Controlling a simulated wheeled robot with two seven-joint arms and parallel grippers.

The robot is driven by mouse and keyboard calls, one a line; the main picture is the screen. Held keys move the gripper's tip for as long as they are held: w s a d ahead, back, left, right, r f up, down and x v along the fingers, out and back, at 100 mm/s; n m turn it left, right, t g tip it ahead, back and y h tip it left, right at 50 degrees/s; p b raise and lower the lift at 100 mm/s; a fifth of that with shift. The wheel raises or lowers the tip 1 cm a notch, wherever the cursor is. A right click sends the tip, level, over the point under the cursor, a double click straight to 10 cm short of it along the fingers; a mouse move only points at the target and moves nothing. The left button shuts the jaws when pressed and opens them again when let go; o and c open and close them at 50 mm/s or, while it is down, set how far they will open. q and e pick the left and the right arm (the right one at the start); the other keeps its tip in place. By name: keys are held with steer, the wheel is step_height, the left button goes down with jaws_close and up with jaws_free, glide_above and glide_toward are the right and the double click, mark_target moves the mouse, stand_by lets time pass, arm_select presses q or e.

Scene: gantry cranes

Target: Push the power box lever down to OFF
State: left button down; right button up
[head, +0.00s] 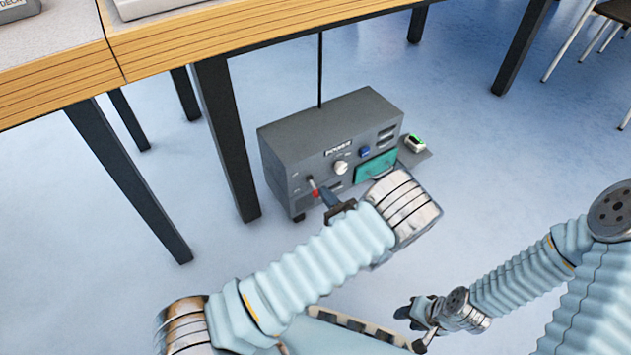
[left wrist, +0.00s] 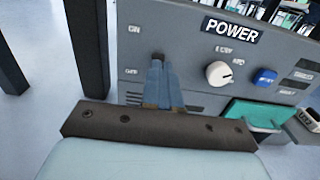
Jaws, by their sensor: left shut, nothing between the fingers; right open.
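The grey power box (head: 290,150) stands on the floor under the table, its front facing me. In the head view its lever (head: 312,184), dark with a red part, is at the left of the front panel. My left gripper (head: 323,193) is shut and empty, its fingertips right at the lever; I cannot tell whether they touch it. In the left wrist view the shut fingers (left wrist: 160,72) point at the panel between and beside the ON and OFF marks, and hide most of the lever. My right gripper (head: 414,325) is open and empty, low at the right.
The box front also carries a POWER label (left wrist: 232,31), a white knob (left wrist: 219,73), a blue button (left wrist: 264,77) and a green tray (left wrist: 252,116). A table leg (head: 228,140) stands close left of the box.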

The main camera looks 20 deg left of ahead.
arm_select(q)
steer(key=v, duration=0.4)
steer(key=shift+s, duration=0.15)
stand_by(0.4)
